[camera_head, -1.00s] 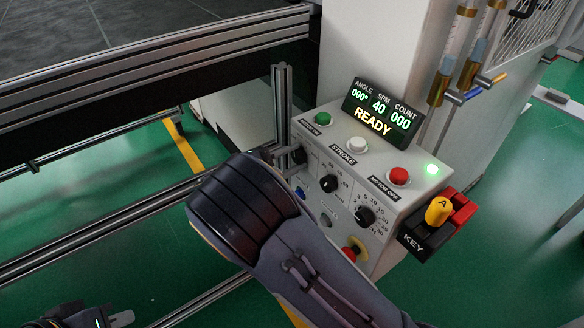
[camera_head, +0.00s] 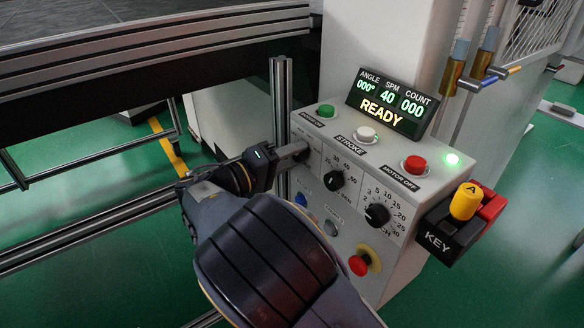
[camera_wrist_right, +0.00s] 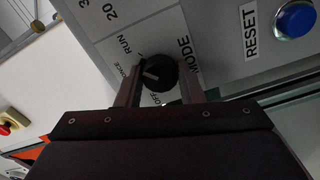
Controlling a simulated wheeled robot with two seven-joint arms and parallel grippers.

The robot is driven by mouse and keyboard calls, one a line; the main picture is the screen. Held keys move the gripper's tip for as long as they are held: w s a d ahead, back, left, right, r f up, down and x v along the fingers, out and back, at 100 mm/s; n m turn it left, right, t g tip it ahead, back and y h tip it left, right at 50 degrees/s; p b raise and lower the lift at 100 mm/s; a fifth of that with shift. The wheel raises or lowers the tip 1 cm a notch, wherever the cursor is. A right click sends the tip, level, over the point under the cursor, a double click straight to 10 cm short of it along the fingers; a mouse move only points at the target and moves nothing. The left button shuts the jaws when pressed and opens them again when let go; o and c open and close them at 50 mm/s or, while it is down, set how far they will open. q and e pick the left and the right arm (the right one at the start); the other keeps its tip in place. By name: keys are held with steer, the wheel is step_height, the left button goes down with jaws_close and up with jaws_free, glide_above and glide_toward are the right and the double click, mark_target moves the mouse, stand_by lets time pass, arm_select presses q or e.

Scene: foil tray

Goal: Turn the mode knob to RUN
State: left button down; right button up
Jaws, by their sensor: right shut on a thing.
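The mode knob (camera_wrist_right: 158,72) is a round black knob with a white pointer mark, on the light grey panel of the control box. Around it are the labels RUN (camera_wrist_right: 125,44), OFF and a partly hidden one ending in ONCE. The pointer lies toward the left in the wrist view, near the ONCE side; its exact setting is hard to tell. My right gripper (camera_wrist_right: 158,90) has its fingers on either side of the knob and is shut on it. In the head view the right gripper (camera_head: 286,155) meets the panel's left edge and mostly hides the knob. My left gripper is out of view.
A display (camera_head: 390,102) reads READY. Two more black knobs (camera_head: 335,180), a red emergency button (camera_head: 359,265) and a blue RESET button (camera_wrist_right: 296,19) are close by. A metal post (camera_head: 281,100) stands just beside the right gripper. A key block (camera_head: 452,228) juts out at right.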

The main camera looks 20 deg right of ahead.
steer(key=shift+f+m+b, duration=0.1)
steer(key=shift+m+b, duration=1.05)
steer(key=shift+m, duration=0.05)
steer(key=o, duration=1)
steer(key=v, duration=0.8)
steer(key=shift+p, duration=0.4)
